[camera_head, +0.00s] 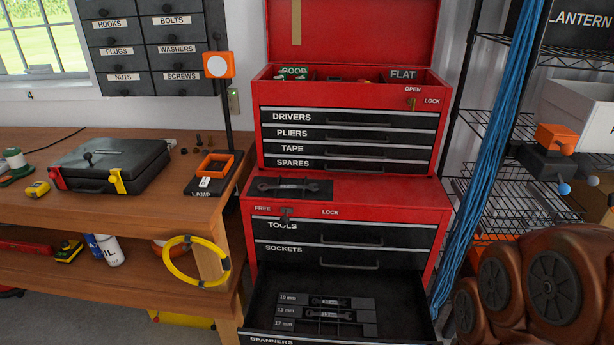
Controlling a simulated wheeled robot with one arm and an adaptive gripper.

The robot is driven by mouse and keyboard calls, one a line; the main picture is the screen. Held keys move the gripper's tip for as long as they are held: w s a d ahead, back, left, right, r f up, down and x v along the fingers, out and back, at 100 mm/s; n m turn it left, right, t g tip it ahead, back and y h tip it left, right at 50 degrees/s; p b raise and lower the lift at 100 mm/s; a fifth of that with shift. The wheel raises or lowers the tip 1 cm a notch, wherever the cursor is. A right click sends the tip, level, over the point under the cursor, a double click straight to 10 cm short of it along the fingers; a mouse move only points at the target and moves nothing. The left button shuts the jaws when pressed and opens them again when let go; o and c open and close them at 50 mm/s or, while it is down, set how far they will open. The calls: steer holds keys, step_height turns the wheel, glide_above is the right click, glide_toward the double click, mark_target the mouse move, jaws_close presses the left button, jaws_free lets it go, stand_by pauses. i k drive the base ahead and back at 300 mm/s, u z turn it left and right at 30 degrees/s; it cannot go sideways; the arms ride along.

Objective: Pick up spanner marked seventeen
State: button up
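The bottom drawer (262,300), labelled SPANNERS, of the red tool cabinet is pulled open. Inside, a dark rack (368,316) has rows labelled 10 mm, 13 mm and 17 mm. One spanner (318,301) lies in the 10 mm row and another (318,314) in the 13 mm row. I see no spanner in the 17 mm row. A larger dark spanner (266,186) lies on a black mat (322,195) on top of the lower cabinet. Its mark is too small to read.
The red upper chest (256,120) stands behind the mat, its lid raised. A wooden bench (130,222) at left holds a black case (118,160) and a lamp base (207,188). Blue cord (490,150) and wire shelves (490,190) are at right.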

mark_target(266, 187)
steer(key=u, duration=0.2)
steer(key=i, duration=0.65)
steer(key=u, duration=0.9)
steer(key=i, duration=0.4)
steer(key=u, duration=0.45)
